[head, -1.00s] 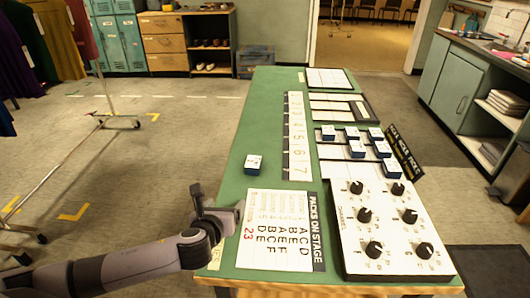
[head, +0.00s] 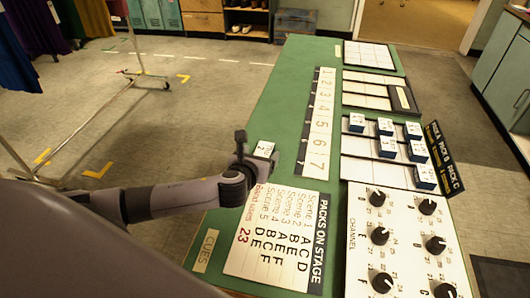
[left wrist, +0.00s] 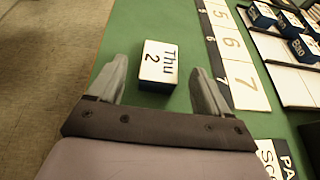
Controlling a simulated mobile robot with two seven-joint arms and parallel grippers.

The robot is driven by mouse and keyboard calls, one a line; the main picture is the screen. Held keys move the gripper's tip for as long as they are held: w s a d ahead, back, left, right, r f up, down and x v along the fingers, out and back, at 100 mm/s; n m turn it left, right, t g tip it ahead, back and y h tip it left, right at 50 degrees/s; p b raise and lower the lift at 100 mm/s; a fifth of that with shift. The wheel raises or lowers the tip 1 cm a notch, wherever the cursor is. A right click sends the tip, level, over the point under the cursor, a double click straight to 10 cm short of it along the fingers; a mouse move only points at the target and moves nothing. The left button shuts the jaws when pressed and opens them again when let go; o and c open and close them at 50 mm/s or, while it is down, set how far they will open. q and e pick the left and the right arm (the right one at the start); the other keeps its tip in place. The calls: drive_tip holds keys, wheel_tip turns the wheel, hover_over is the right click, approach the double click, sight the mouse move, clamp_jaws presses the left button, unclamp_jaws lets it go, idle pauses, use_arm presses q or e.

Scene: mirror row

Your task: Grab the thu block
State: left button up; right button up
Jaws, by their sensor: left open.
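The thu block (left wrist: 158,64) is a small dark blue block with a white top reading "Thu 2", lying on the green table (left wrist: 130,30). In the head view the block (head: 264,149) sits left of the numbered strip, partly hidden by my gripper. My left gripper (left wrist: 158,82) is open in the left wrist view, with the block between and slightly beyond its two fingertips, not clasped. In the head view my left gripper (head: 250,152) is just left of and near the block. My right gripper is not in view.
A numbered strip (head: 318,122) lies right of the block. A "Packs on stage" card (head: 278,235) lies nearer. Several other blocks (head: 387,127) stand on white trays at the right. A panel with knobs (head: 405,240) is at the front right. Green table around the block is clear.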

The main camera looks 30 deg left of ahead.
sight(263, 151)
use_arm(q)
drive_tip(key=shift+b+x, duration=0.35)
drive_tip(key=shift+x, duration=2.05)
drive_tip(key=c, duration=1.1)
